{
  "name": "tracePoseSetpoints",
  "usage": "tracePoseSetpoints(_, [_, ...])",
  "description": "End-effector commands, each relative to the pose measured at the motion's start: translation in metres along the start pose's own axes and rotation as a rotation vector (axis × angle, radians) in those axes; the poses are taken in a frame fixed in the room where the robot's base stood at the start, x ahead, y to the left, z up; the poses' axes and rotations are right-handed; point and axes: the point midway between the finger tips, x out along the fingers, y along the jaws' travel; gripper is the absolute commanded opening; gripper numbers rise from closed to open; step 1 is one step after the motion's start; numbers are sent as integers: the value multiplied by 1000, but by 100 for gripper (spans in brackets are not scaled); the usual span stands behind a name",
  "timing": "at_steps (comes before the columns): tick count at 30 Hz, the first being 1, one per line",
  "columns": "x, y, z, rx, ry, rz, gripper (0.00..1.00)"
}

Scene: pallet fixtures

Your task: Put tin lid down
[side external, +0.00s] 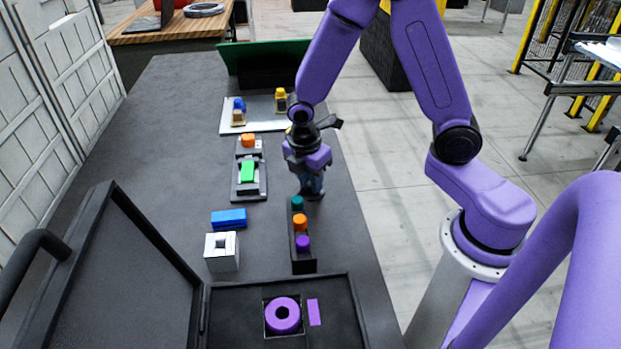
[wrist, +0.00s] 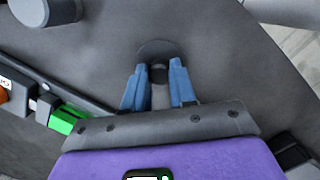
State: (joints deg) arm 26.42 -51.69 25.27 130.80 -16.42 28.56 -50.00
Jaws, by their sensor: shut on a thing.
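The tin lid (wrist: 158,47) is a dark round disc with a small knob, seen in the wrist view. My gripper (wrist: 159,75) has blue fingers, and they are shut on the lid's knob. In the side view my gripper (side external: 312,190) points down over the right part of the dark table, just beyond the rack of coloured pegs. The lid is hard to make out there against the dark surface. I cannot tell whether the lid touches the table. A dark grey rounded object (wrist: 45,10) shows at the top left of the wrist view; I cannot tell if it is the tin.
A black rack (side external: 303,267) with teal, orange and purple pegs stands close in front of my gripper. A fixture with a green block (side external: 247,172) lies to the left. A blue block (side external: 229,219), a white square block (side external: 222,252) and an open black case (side external: 340,290) are nearer the camera.

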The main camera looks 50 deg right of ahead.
Motion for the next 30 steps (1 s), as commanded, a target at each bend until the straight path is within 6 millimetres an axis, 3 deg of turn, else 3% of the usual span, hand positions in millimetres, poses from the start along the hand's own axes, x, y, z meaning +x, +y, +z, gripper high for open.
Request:
tracePoseSetpoints(1, [2,0,0,0,-1,-1,0])
tracePoseSetpoints(2, [2,0,0,0,0,-1,29])
tracePoseSetpoints(4, [2,0,0,0,0,0,51])
tracePoseSetpoints(17, [-5,0,0,0,0,1,51])
tracePoseSetpoints(23, [-32,1,0,1,3,6,51])
tracePoseSetpoints(30, [-77,2,0,1,3,7,51])
